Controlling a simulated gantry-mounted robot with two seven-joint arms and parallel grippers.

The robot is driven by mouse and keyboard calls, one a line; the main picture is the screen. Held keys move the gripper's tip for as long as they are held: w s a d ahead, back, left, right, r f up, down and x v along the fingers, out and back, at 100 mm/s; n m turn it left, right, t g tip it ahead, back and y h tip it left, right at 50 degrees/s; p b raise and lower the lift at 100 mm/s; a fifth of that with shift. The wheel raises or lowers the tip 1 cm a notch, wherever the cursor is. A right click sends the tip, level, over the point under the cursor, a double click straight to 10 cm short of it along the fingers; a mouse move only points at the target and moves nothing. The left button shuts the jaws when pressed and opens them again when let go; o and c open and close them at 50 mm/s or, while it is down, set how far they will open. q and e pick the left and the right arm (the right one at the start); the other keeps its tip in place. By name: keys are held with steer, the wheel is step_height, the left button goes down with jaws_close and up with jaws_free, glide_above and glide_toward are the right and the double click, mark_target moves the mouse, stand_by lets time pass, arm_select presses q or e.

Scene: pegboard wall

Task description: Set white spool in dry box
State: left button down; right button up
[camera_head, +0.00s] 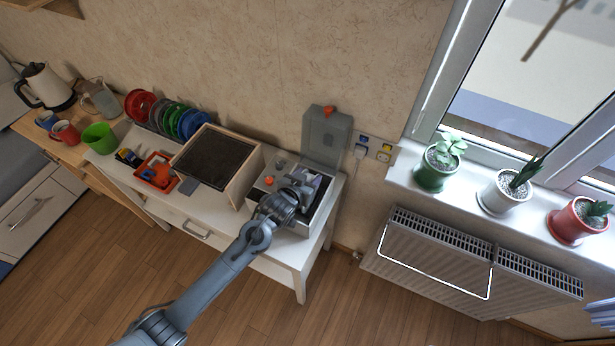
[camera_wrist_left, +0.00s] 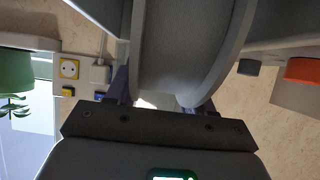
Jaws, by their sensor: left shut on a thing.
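The dry box (camera_head: 268,186) is a pale box with a dark inside at the right end of the white table. Its grey see-through lid (camera_head: 325,138) stands open against the wall. My left gripper (camera_head: 298,188) is over the box opening, coming in from the front. It is shut on the white spool (camera_wrist_left: 185,45), which looks grey in shade and fills the middle of the left wrist view. In the head view my wrist hides most of the spool, so I cannot tell whether it touches the box floor. My right gripper is not in view.
A wood-framed black panel (camera_head: 215,157) stands close to the left of the box. Several coloured spools (camera_head: 160,112) stand in a row at the back. A red tray (camera_head: 155,172) lies further left. A wall socket (camera_head: 384,153) and radiator (camera_head: 430,250) are to the right.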

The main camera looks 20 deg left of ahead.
arm_select(q)
steer(key=shift+r, duration=0.1)
stand_by(0.3)
steer(key=shift+c, duration=1.7)
jaws_free()
steer(key=shift+s, duration=0.1)
steer(key=p+v, duration=0.1)
steer(key=v, duration=0.9)
steer(key=shift+s+p, duration=0.25)
steer(key=shift+p, duration=0.05)
steer(key=shift+a+r, duration=0.1)
steer(key=shift+a, duration=0.05)
